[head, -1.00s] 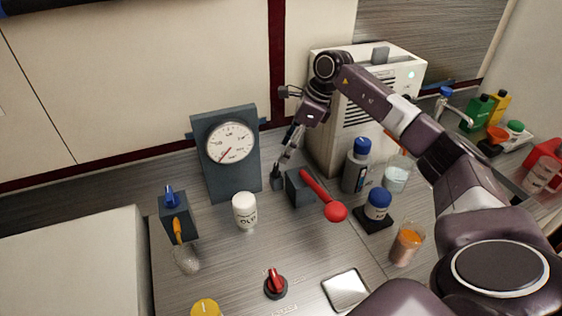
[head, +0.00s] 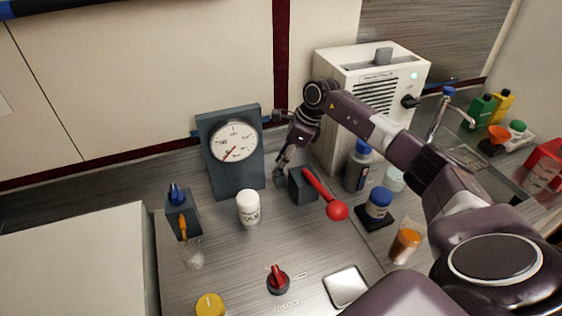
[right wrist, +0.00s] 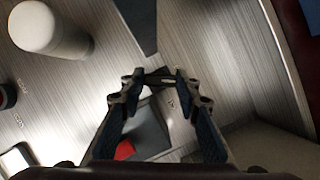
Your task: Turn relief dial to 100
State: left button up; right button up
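A red-pointer dial (head: 278,281) sits on the bench front; its markings are too small to read. A yellow knob (head: 210,304) is at the bottom edge. A gauge (head: 233,142) with a red needle stands at the back. My right gripper (head: 281,176) points down behind the grey block of the red lever, where a small dark knob stood, now mostly hidden in the head view. In the right wrist view the fingers (right wrist: 160,82) are apart, with a dark part (right wrist: 160,77) between the tips; contact is unclear. I cannot tell which control is the relief dial. My left gripper is not seen.
The red lever (head: 325,194) is close in front of my right gripper. A white bottle (head: 248,208) stands to the left, a grey bottle (head: 357,168) and a white cabinet (head: 340,70) to the right.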

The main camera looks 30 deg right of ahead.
jog(key=c, duration=0.6)
jog(key=shift+o, duration=0.2)
jog(key=n+b, duration=0.2)
jog(key=b, duration=0.1)
jog(key=shift+w+d+f+g+y+b, duration=0.1)
jog(key=shift+w+f+g+y+b, duration=0.05)
jog(key=shift+g+y+b, duration=0.2)
jog(key=shift+n+g+b, duration=0.25)
jog(key=shift+n+b, duration=0.55)
jog(key=shift+n, duration=0.3)
jog(key=shift+r+n+g+y+b, duration=0.25)
jog(key=shift+n+b, duration=0.25)
jog(key=shift+n, duration=0.3)
jog(key=o, duration=1.2)
jog(key=shift+c, duration=0.2)
